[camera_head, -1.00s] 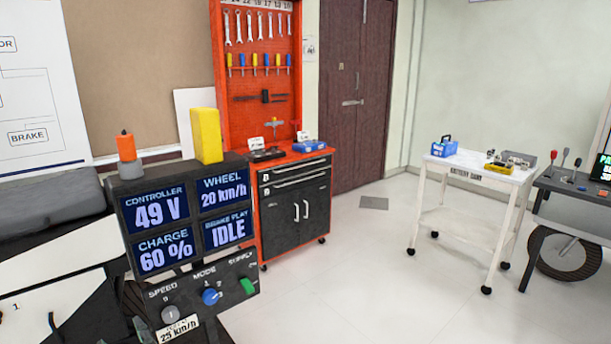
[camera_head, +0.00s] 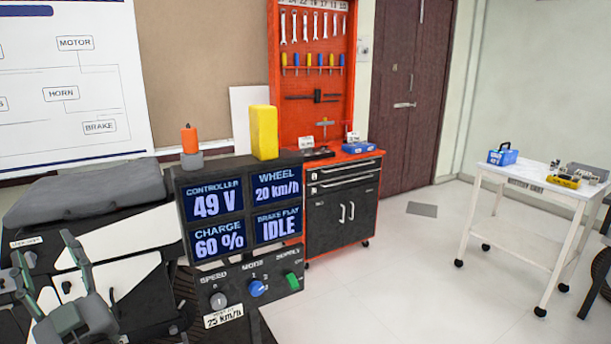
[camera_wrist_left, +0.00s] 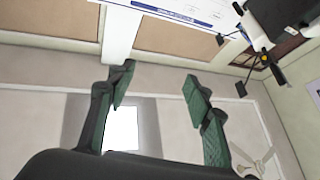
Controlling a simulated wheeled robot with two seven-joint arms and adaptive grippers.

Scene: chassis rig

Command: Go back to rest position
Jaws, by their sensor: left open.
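My left gripper (camera_head: 42,248) is at the lower left of the head view, in front of the dark and white chassis rig (camera_head: 132,240). Its two fingers stand apart and point upward. In the left wrist view the green-padded fingers (camera_wrist_left: 160,76) are spread with nothing between them; walls and ceiling show beyond. My right gripper is in neither view.
A display panel (camera_head: 243,213) with knobs stands right of the gripper, with an orange-topped item (camera_head: 190,141) and a yellow block (camera_head: 264,132) on top.

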